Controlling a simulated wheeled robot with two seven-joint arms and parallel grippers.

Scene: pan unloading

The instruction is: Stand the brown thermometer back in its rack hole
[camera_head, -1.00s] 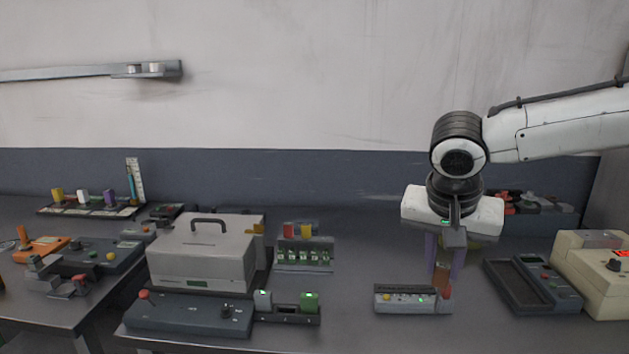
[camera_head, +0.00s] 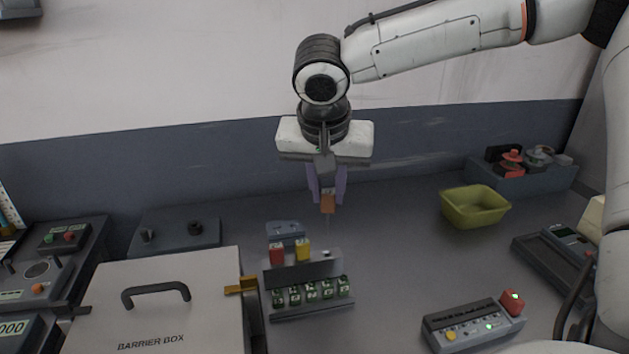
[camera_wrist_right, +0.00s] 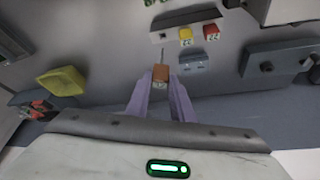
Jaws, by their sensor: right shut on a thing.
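My right gripper (camera_head: 326,190) points down and is shut on the brown thermometer (camera_head: 328,204), holding it by its block-shaped head. The thermometer hangs upright with its thin probe pointing down, above and slightly behind the rack (camera_head: 318,268). A red thermometer (camera_head: 277,253) and a yellow thermometer (camera_head: 303,249) stand in the rack; the spot to the right of the yellow one has no coloured head. The right wrist view also shows the brown head (camera_wrist_right: 161,72) between the purple fingers, with the rack (camera_wrist_right: 186,17) beyond the probe. My left gripper is not in view.
A barrier box (camera_head: 165,300) with a handle stands left of the rack. A small blue-grey block (camera_head: 285,230) sits just behind the rack. A yellow-green bin (camera_head: 475,207) and a button panel (camera_head: 470,324) lie to the right, with bare table between.

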